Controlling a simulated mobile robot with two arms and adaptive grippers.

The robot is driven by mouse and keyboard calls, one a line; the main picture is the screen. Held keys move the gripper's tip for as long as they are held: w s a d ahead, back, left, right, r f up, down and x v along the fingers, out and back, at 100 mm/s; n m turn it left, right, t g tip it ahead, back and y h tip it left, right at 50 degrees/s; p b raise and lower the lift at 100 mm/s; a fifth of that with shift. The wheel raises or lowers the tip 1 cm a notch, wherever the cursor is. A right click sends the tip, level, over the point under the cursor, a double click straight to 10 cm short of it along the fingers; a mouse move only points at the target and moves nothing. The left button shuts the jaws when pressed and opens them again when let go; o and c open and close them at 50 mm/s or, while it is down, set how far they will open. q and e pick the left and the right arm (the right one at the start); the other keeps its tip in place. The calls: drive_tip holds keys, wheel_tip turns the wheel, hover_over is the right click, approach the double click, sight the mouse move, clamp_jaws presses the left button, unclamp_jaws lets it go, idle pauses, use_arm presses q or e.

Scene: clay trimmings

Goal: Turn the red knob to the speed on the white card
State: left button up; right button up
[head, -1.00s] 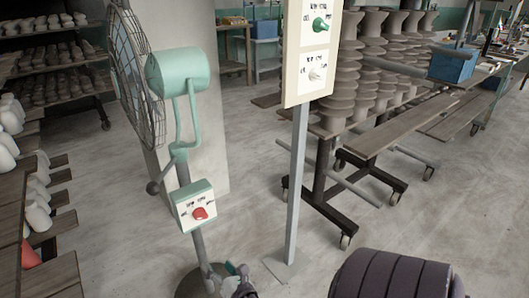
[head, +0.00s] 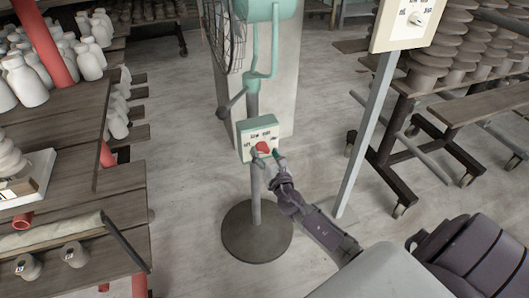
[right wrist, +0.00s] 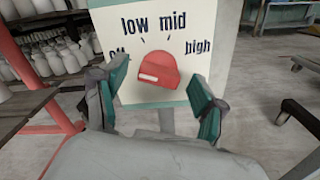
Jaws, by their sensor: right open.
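The red knob (head: 262,147) sits on the cream face of a small green control box (head: 243,128) on the fan's stand. In the right wrist view the red knob (right wrist: 158,74) shows close up, with off, low, mid and high printed around it. A pale mark lies on the knob's left lower part; its exact setting is hard to tell. My right gripper (head: 268,160) is just in front of the box. In the wrist view its open fingers (right wrist: 160,92) stand left and right of the knob, apart from it. I cannot make out a white card. My left gripper is out of view.
The fan's round base (head: 257,245) stands on the floor. A post with a panel and white knob (head: 416,19) is to the right. Wooden shelves (head: 120,215) with white pottery are at left, and a wheeled rack (head: 400,150) is at right.

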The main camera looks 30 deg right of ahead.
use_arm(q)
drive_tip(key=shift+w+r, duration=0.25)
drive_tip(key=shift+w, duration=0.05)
use_arm(e)
drive_tip(key=shift+w+d, duration=0.1)
drive_tip(key=shift+w, duration=0.35)
drive_tip(key=shift+c, duration=0.2)
drive_tip(key=c, duration=1.1)
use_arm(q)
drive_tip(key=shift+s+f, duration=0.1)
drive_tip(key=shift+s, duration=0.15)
use_arm(e)
drive_tip(key=m+b, duration=0.2)
drive_tip(key=m, duration=0.1)
drive_tip(key=shift+f, duration=0.15)
drive_tip(key=m+b, duration=0.1)
drive_tip(key=m, duration=0.3)
drive_tip(key=shift+b, duration=0.35)
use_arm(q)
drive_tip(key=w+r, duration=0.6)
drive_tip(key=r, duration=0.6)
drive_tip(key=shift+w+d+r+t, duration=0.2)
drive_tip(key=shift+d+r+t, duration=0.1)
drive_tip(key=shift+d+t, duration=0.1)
use_arm(e)
drive_tip(key=shift+d+m, duration=0.1)
drive_tip(key=shift+m, duration=0.9)
